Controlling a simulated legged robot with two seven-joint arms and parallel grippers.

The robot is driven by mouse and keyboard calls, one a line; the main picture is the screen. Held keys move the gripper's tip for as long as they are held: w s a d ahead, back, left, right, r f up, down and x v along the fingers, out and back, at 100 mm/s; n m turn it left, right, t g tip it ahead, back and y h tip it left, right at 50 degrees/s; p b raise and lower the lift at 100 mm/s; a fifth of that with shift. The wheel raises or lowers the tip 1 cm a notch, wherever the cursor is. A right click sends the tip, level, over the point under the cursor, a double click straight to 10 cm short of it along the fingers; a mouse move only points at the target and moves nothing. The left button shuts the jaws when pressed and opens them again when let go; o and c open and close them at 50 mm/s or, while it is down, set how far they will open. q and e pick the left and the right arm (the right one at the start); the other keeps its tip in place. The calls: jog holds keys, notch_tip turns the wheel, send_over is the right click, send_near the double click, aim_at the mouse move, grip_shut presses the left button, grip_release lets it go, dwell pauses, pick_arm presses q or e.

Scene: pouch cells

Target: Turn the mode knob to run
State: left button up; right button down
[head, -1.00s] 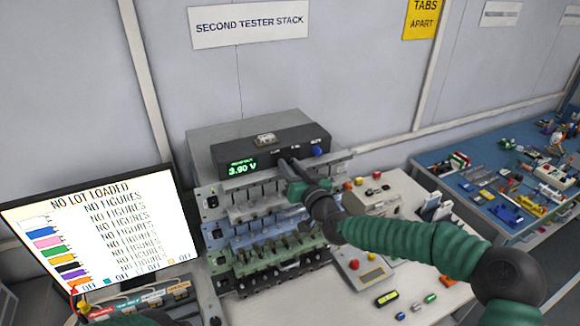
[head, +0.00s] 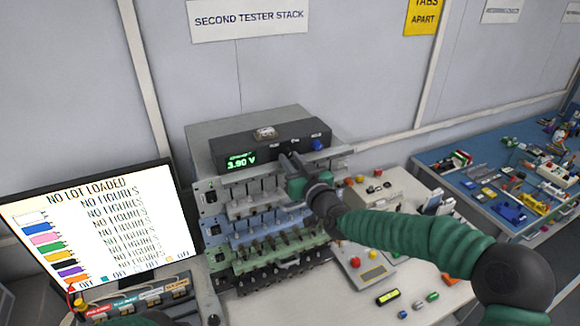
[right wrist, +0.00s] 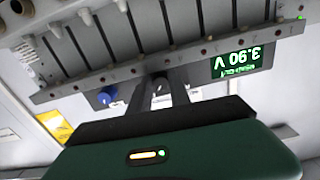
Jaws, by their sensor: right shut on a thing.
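The dark tester unit (head: 235,148) sits on top of the stack, with a green display (head: 242,161) reading 3.90 V. My right gripper (head: 287,158) reaches the front of this unit, right of the display. In the right wrist view its two fingers (right wrist: 161,88) are closed around a small pale knob (right wrist: 160,86), mostly hidden between them. The knob's pointer direction cannot be made out. A blue knob (head: 318,144) stands to the right on the same front, and shows beside the fingers in the wrist view (right wrist: 105,97).
Racks of clamps (head: 265,232) fill the stack below the unit. A monitor (head: 105,235) reading NO LOT LOADED stands at left. A beige box (head: 372,194) and a button panel (head: 362,262) sit at right. A blue bench (head: 480,190) with many parts lies beyond.

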jog(key=n+b, duration=0.2)
jog(key=shift+b, duration=0.4)
jog(key=shift+r+n+b, duration=0.25)
jog(key=shift+n+b, duration=1.2)
jog(key=shift+n, duration=0.05)
jog(key=shift+d, duration=0.1)
jog(key=c, duration=1.6)
grip_release()
jog(key=o, duration=0.4)
jog(key=shift+s+r, duration=0.1)
jog(key=shift+s, duration=0.2)
jog(key=shift+w, duration=0.15)
